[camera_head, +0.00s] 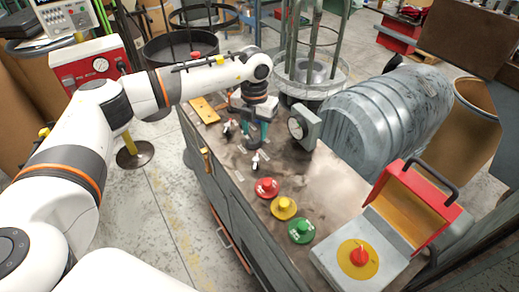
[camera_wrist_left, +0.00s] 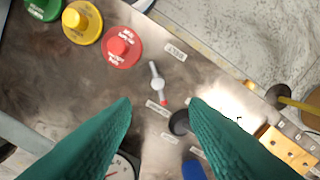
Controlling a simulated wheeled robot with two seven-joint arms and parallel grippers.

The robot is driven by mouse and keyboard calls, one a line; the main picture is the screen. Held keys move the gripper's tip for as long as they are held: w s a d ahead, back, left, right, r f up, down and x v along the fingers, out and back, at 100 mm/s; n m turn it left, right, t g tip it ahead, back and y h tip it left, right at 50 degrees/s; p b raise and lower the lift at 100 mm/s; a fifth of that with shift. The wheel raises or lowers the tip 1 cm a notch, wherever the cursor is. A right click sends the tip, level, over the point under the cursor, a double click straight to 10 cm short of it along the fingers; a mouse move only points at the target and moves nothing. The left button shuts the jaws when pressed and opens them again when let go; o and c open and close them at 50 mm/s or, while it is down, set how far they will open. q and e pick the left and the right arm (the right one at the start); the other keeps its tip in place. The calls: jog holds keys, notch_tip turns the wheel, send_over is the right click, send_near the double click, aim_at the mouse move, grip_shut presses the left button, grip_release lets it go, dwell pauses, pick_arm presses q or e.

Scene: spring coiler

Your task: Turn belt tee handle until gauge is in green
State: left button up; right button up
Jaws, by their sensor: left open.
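A small silver handle with a red tip (camera_wrist_left: 157,83) stands on the worktop and also shows in the head view (camera_head: 255,163). In the wrist view the handle appears just beyond the fingertips; I see no contact. The round gauge (camera_head: 296,128) sits on a grey box beside my gripper; its face is partly cut off in the wrist view (camera_wrist_left: 122,168). Its needle and colours are unreadable. My right gripper is out of view.
Red (camera_head: 266,187), yellow (camera_head: 284,207) and green (camera_head: 301,230) push buttons line the worktop. A black knob (camera_wrist_left: 180,123) and a blue part (camera_wrist_left: 193,170) are near my fingers. A red-lidded box (camera_head: 411,206) stands at the right end, a ribbed grey drum (camera_head: 388,115) behind.

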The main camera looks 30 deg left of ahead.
aim_at(256, 159)
pick_arm(q)
jog(key=f, duration=0.3)
jog(key=shift+s+p, duration=0.35)
jog(key=shift+s, duration=0.05)
notch_tip(256, 159, down, 2)
jog(key=shift+w, duration=0.1)
notch_tip(256, 159, down, 5)
jog(key=shift+w+d+f+p, duration=0.1)
jog(key=shift+w+p, duration=0.05)
jog(key=shift+p, duration=0.45)
jog(key=shift+f, duration=0.35)
jog(key=shift+c, duration=0.3)
grip_shut()
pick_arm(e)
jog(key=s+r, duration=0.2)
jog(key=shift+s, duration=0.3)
